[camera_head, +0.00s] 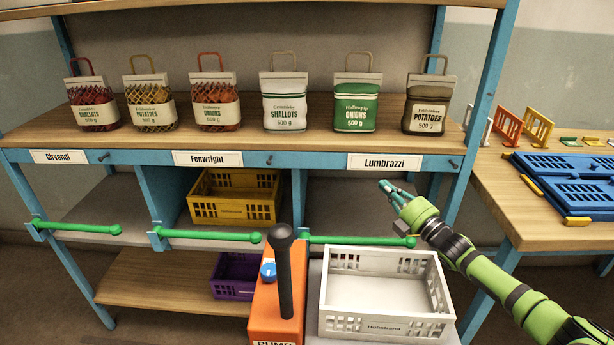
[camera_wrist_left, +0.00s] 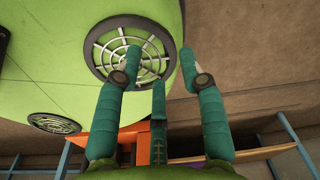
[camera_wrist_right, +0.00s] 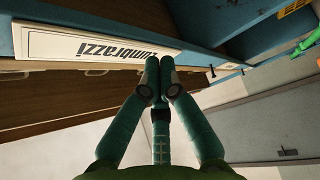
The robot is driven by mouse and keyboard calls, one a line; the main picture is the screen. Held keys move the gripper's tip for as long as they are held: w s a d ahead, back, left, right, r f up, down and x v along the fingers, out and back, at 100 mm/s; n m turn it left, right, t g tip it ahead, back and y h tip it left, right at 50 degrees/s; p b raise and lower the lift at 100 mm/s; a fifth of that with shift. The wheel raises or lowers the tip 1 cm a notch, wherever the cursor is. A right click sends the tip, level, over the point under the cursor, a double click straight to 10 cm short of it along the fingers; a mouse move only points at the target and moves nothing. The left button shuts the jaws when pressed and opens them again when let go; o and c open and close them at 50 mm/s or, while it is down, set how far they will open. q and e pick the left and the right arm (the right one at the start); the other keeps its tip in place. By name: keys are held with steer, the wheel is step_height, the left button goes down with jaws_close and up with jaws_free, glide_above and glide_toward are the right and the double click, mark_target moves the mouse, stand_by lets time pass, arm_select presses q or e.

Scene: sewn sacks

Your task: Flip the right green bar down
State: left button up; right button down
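The right green bar (camera_head: 355,240) lies level across the front of the bay under the Lumbrazzi label (camera_head: 385,162), in the head view. Its right end, a round knob, is near my right forearm. My right gripper (camera_head: 384,186) is above the bar's right part, apart from it, just below the label. In the right wrist view its fingers (camera_wrist_right: 160,66) are together with nothing between them. The label (camera_wrist_right: 100,47) shows upside down there. My left gripper (camera_wrist_left: 163,65) is outside the head view; its fingers are spread and empty in the left wrist view.
Two more green bars, the left (camera_head: 78,228) and middle (camera_head: 208,235), also lie level. A white crate (camera_head: 385,334) and an orange pump box (camera_head: 265,315) with a black post (camera_head: 285,275) stand in front. A yellow crate (camera_head: 235,215) sits in the middle bay. Sacks line the shelf above.

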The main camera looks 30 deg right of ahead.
arm_select(q)
steer(key=w+f+t+b, duration=0.2)
steer(key=w+f+b, duration=0.2)
steer(key=w, duration=0.5)
steer(key=shift+w, duration=0.3)
arm_select(e)
steer(key=s+d+f+m, duration=0.1)
steer(key=s+d+f, duration=0.1)
steer(key=f, duration=0.3)
steer(key=shift+d+f+t+h, duration=0.4)
steer(key=shift+d, duration=0.45)
arm_select(q)
steer(key=shift+w+d+r, duration=0.1)
arm_select(e)
steer(key=shift+s, duration=0.1)
step_height(320, 180, up, 10)
